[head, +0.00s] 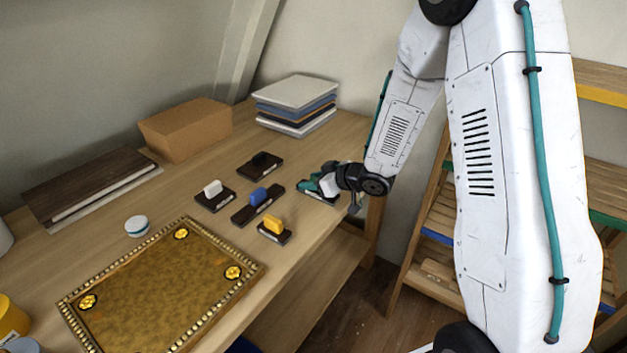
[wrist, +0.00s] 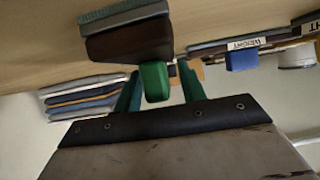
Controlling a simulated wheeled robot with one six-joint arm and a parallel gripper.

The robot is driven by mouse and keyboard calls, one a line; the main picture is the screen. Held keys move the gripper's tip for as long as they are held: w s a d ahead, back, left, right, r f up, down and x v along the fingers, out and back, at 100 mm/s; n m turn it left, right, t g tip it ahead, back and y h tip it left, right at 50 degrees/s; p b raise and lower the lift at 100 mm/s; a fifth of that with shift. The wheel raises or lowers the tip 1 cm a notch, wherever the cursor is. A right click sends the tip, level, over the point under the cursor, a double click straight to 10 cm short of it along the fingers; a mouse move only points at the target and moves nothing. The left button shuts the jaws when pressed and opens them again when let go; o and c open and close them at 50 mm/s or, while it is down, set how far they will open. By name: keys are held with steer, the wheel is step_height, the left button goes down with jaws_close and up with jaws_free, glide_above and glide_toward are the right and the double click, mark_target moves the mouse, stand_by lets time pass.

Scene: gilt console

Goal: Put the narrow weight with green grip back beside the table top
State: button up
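The weight with the green grip (wrist: 154,82) has a dark block base (wrist: 130,40) and shows large in the wrist view. In the head view its dark base (head: 321,198) is at the table's right edge, partly hidden by my gripper. My gripper (head: 316,185) is low over it, with its teal fingers on either side of the green grip in the wrist view (wrist: 160,88). A gap shows between the grip and the right finger, so the fingers look open. The table top (head: 205,319), a gilt panel with a beaded rim and rosettes, lies at the front left.
Weights with white (head: 212,188), black (head: 262,161), blue (head: 258,196) and yellow (head: 273,225) grips stand between panel and gripper. A round white-blue item (head: 137,226), brown box (head: 187,130) and book stack (head: 296,105) lie farther left and back. A slatted shelf (head: 440,215) stands right.

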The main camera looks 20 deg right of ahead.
steer(key=shift+r, duration=0.2)
steer(key=s+d+r+m+g+h, duration=0.1)
steer(key=s+d+r+m+h, duration=0.4)
steer(key=s+d+r+h, duration=0.75)
steer(key=s+a+r+g+y, duration=0.1)
steer(key=s+a+r+g, duration=0.1)
steer(key=s, duration=0.6)
steer(key=s+a+r+m+g+y, duration=0.1)
steer(key=s+a+r+g+y, duration=0.1)
steer(key=s, duration=0.7)
steer(key=s+a+r+m+g+y, duration=0.1)
steer(key=s+a+r+g+y, duration=0.1)
steer(key=s, duration=0.6)
step_height(320, 180, up, 3)
steer(key=a+g, duration=0.1)
steer(key=a, duration=0.1)
steer(key=shift+s+a+f+g, duration=0.15)
steer(key=shift+s+a+g, duration=0.15)
steer(key=shift+s+a, duration=0.1)
